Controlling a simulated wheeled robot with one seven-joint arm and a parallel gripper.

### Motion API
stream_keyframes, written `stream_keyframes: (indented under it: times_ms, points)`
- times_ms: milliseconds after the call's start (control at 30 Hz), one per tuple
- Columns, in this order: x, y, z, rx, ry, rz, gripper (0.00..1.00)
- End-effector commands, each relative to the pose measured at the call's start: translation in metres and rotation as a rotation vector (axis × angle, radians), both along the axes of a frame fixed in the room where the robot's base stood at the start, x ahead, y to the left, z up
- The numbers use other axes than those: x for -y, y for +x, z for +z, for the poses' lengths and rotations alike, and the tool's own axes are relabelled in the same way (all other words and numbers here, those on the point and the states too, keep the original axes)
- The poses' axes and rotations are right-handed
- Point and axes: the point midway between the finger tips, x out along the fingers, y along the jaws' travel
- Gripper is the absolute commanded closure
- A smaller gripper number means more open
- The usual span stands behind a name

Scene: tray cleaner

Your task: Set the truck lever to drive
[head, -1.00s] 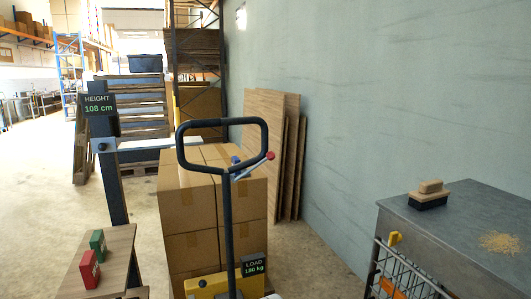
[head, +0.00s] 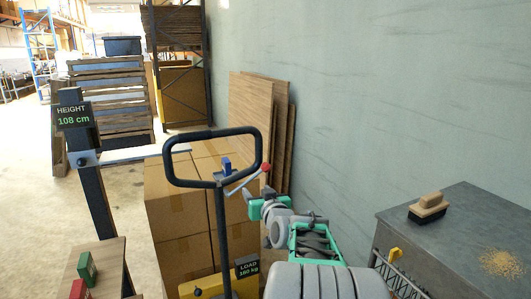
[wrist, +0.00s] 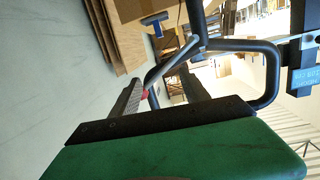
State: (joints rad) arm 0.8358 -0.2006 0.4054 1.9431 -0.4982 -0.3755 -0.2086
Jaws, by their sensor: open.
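The pallet truck's black loop handle (head: 213,158) stands in front of stacked boxes. A grey lever (head: 243,182) with a red knob (head: 265,168) slants up to the right from the handle's stem. My gripper (head: 265,191) is just below the red knob. In the wrist view my gripper (wrist: 157,91) is open, its dark fingers pointing towards the handle. The red knob (wrist: 145,95) shows between the fingers, partly hidden; I cannot tell whether they touch it. The lever's labels are not visible.
Stacked cartons (head: 178,205) sit behind the handle, with a load display (head: 247,267) below. A height display post (head: 73,116) and a small table (head: 105,262) with red and green blocks stand left. A metal bench (head: 460,225) with a brush (head: 429,207) stands right.

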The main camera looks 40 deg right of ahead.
Motion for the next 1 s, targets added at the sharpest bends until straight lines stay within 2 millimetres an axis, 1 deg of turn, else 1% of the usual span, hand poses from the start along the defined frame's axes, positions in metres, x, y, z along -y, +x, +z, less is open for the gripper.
stream_keyframes:
  times_ms: [33, 100, 133, 233, 500, 600, 700, 867, 900, 1000]
  points:
    - [0.026, -0.009, 0.020, 0.056, -0.017, -0.042, 0.47]
    - [0.044, -0.015, 0.032, 0.109, -0.039, -0.071, 0.47]
    - [0.049, -0.016, 0.035, 0.122, -0.044, -0.078, 0.47]
    - [0.055, -0.007, 0.037, 0.133, -0.049, -0.080, 0.47]
    - [0.076, 0.039, 0.036, 0.130, -0.047, -0.079, 0.47]
    - [0.080, 0.049, 0.037, 0.131, -0.049, -0.079, 0.47]
    - [0.082, 0.053, 0.036, 0.131, -0.049, -0.080, 0.47]
    - [0.082, 0.053, 0.036, 0.131, -0.049, -0.080, 0.47]
    - [0.082, 0.053, 0.036, 0.131, -0.049, -0.080, 0.47]
    - [0.082, 0.052, 0.036, 0.131, -0.049, -0.080, 0.56]
